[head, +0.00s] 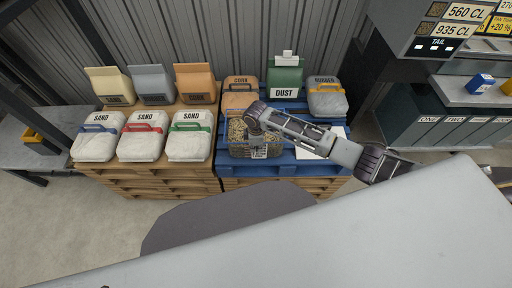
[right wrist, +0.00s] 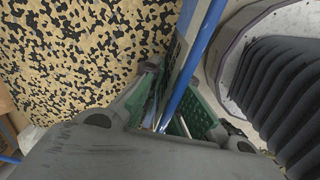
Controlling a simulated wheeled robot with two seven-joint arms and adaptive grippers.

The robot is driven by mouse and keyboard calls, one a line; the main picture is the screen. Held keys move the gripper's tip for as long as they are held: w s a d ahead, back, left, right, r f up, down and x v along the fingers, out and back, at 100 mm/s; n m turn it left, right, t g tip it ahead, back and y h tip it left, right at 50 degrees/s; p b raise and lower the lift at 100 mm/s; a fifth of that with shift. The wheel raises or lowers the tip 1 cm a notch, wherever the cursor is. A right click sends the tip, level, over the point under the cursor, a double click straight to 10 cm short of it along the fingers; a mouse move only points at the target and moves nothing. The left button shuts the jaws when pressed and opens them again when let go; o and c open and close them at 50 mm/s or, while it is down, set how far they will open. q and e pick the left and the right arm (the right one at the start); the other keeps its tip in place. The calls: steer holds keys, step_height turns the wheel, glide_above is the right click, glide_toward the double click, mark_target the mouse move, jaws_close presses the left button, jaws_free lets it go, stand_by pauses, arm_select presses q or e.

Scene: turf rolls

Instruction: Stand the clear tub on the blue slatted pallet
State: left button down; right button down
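The clear tub (head: 236,132) has a blue rim and holds yellow-and-black speckled contents. It is at the front left of the blue slatted pallet (head: 286,170), appearing upright; I cannot tell whether its base touches the slats. My right gripper (head: 257,130) is at the tub's upper right side. In the right wrist view the fingers (right wrist: 178,105) with green pads close on either side of the blue rim (right wrist: 190,75), and the speckled contents (right wrist: 80,50) fill the left side. My left gripper is not in view.
A white sheet (head: 310,155) lies right of the tub. A wooden pallet stack (head: 150,182) with several SAND bags (head: 143,145) adjoins at left.

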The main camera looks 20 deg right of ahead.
steer(key=shift+w, duration=0.1)
steer(key=c, duration=2.1)
jaws_free()
steer(key=shift+f, duration=0.1)
steer(key=o, duration=0.5)
steer(key=shift+c, duration=0.2)
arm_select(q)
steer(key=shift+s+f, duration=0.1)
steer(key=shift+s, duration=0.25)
